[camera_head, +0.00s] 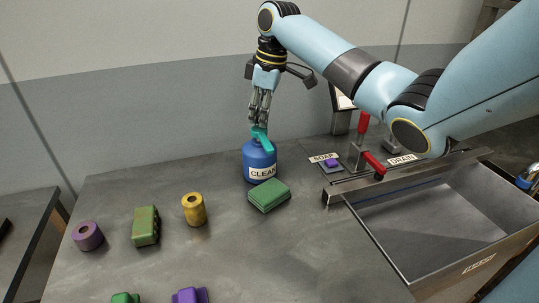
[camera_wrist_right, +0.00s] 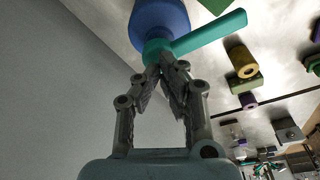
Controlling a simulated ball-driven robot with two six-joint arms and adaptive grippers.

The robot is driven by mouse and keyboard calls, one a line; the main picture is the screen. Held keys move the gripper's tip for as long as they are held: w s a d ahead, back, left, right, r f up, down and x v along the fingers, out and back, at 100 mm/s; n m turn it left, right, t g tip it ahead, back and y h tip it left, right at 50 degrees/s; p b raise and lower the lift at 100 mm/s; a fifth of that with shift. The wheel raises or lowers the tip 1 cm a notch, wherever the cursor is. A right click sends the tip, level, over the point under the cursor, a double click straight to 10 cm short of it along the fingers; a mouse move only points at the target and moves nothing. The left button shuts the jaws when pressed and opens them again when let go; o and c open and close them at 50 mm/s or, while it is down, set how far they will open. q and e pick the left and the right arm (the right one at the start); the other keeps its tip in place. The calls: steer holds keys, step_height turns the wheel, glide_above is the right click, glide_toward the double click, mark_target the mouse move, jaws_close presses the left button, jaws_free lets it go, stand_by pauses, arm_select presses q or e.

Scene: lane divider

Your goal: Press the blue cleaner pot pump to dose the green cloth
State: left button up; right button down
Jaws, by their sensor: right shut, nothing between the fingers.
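The blue cleaner pot (camera_head: 259,161) stands upright on the grey table, with a white label reading "CLEAN" and a teal pump (camera_head: 264,139) on top. The green cloth (camera_head: 269,196) lies on the table in front of the pot, just to its right. My right gripper (camera_head: 262,122) points down at the pump head from above, its fingers shut and empty. In the right wrist view the fingertips (camera_wrist_right: 163,66) are at the teal pump (camera_wrist_right: 205,35), touching it or very close; the blue pot (camera_wrist_right: 158,18) is beyond. My left gripper is not in view.
A purple roll (camera_head: 87,236), a green block (camera_head: 146,226) and a yellow cylinder (camera_head: 194,209) stand at the left. A metal basin (camera_head: 440,215) is at the right, with a red-handled clamp (camera_head: 372,163) and a purple soap (camera_head: 331,162) near its back corner.

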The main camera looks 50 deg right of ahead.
steer(key=shift+f, duration=1.1)
steer(key=shift+r, duration=0.1)
step_height(320, 180, up, 3)
steer(key=p, duration=0.4)
steer(key=shift+r, duration=0.1)
stand_by(0.4)
step_height(320, 180, up, 6)
steer(key=p, duration=0.7)
